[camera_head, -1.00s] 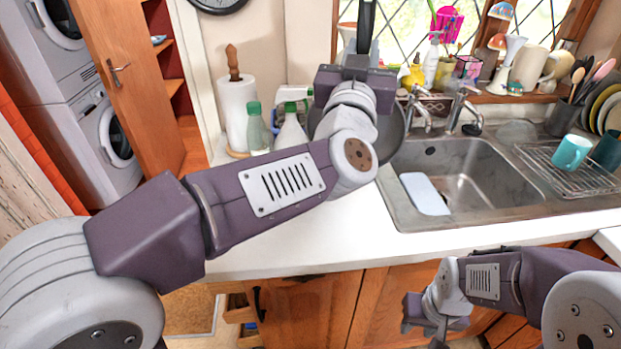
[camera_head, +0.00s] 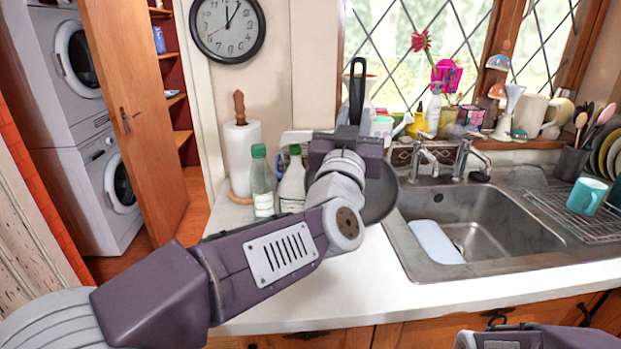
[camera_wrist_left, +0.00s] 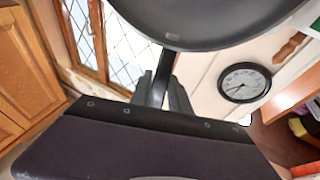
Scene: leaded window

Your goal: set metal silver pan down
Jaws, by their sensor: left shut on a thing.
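The pan (camera_head: 381,196) is dark grey with a long black handle (camera_head: 357,92) pointing up. My left gripper (camera_head: 350,132) is shut on the handle, and the pan's round body hangs below it, partly hidden behind my wrist. It appears over the counter just left of the sink; I cannot tell whether it touches the counter. In the left wrist view the pan's curved body (camera_wrist_left: 205,22) fills the top, and the handle lies between the fingers of my left gripper (camera_wrist_left: 162,92). Only part of my right arm shows at the lower right of the head view; its gripper is out of frame.
The white counter (camera_head: 335,287) is clear in front. Bottles (camera_head: 262,183) and a paper towel roll (camera_head: 241,158) stand left of the pan. The sink (camera_head: 480,225), faucet (camera_head: 424,160) and drying rack (camera_head: 580,215) lie to the right. Small items crowd the windowsill behind.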

